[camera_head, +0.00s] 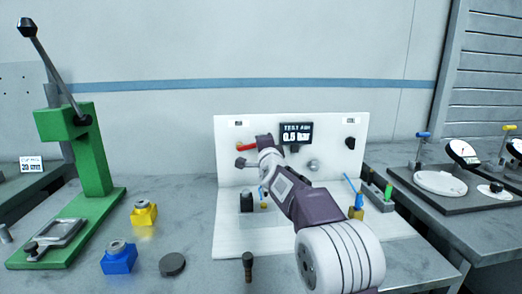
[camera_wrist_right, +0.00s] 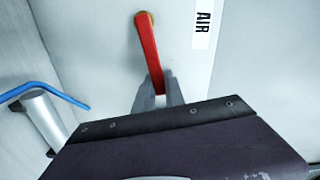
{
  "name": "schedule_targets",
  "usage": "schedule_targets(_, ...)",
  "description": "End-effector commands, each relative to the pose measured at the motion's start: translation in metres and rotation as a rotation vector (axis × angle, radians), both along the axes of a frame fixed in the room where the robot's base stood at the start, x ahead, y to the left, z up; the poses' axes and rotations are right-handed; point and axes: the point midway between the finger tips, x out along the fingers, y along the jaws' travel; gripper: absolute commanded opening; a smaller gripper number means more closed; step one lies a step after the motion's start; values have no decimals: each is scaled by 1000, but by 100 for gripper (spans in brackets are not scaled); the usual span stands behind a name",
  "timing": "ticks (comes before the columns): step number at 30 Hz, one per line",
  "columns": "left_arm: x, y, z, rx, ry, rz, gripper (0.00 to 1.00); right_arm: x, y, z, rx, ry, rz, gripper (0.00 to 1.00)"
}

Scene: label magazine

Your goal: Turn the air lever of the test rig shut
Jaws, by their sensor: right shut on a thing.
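The test rig (camera_head: 291,135) is a white back panel and base on the bench. Its red air lever (camera_head: 246,147) lies nearly level on the panel's left part, below a small label. In the right wrist view the lever (camera_wrist_right: 147,48) runs from a brass pivot to my fingers, beside a label reading AIR (camera_wrist_right: 203,24). My right gripper (camera_wrist_right: 158,92) is shut on the lever's free end; in the head view the gripper (camera_head: 261,144) hides that end. The rig's dark display (camera_head: 296,134) appears to read 0.5 bar. My left gripper is not in view.
A blue-handled part (camera_head: 354,191) stands right of my right arm; a blue lever (camera_wrist_right: 45,95) shows at left in the wrist view. A green press (camera_head: 88,165), yellow block (camera_head: 144,213), blue block (camera_head: 118,258) and dark disc (camera_head: 172,265) occupy the left bench.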

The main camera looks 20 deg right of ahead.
Motion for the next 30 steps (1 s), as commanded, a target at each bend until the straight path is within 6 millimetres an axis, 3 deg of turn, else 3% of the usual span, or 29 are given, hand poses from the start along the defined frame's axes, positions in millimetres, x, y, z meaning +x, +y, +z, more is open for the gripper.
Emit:
schedule_targets(1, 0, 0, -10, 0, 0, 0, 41, 0, -1, -8, 30, -8, 0, 0)
schedule_targets(10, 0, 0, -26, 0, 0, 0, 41, 0, -2, -17, 171, -47, 0, 0)
schedule_targets(30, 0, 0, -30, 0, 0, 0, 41, 0, -2, -20, 226, -60, 0, 0)
